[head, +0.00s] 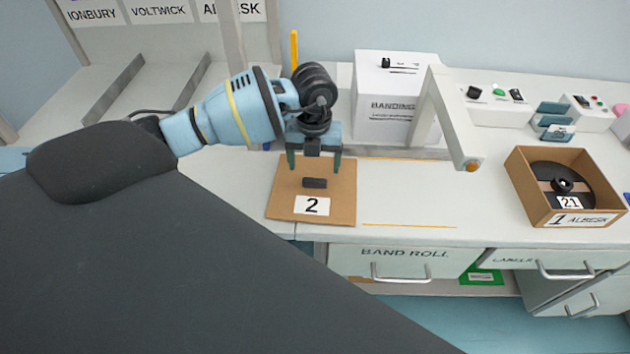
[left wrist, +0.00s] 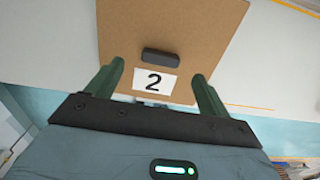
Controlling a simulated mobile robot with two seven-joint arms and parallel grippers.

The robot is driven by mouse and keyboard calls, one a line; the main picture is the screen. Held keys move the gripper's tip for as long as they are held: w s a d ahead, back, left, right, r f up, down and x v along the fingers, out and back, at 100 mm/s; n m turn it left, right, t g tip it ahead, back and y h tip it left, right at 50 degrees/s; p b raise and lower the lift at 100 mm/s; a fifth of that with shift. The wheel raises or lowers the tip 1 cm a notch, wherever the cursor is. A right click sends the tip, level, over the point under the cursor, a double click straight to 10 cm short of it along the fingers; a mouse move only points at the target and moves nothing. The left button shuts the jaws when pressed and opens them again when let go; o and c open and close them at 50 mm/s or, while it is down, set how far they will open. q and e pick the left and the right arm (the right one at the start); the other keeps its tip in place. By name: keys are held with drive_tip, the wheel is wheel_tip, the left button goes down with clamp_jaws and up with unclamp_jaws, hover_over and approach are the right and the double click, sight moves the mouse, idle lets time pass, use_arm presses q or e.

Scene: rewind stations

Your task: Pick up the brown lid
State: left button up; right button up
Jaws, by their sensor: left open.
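The brown lid (head: 283,210) lies flat on the white bench, with a dark handle (head: 315,183) in its middle and a white label "2" at its near edge. In the left wrist view the lid (left wrist: 200,35) fills the upper middle, and its dark handle (left wrist: 160,57) lies ahead of the fingers, between their lines. My left gripper (head: 314,168) is open above the lid, fingers pointing down; its fingers also show in the left wrist view (left wrist: 155,85). Nothing is between the fingertips. My right gripper is in neither view.
An open brown box (head: 522,190) marked "1 ALBESK" holds a black reel (head: 575,180) at the right. A white banding machine (head: 390,85) with a grey arm (head: 450,115) stands behind and right of the lid. Drawers (head: 400,262) are below the bench edge.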

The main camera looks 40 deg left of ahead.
sight(315, 180)
use_arm(q)
drive_tip(key=shift+d+f, duration=0.1)
drive_tip(key=shift+f, duration=2.5)
drive_tip(key=shift+c, duration=0.3)
drive_tip(key=c, duration=1)
drive_tip(key=shift+r, duration=0.2)
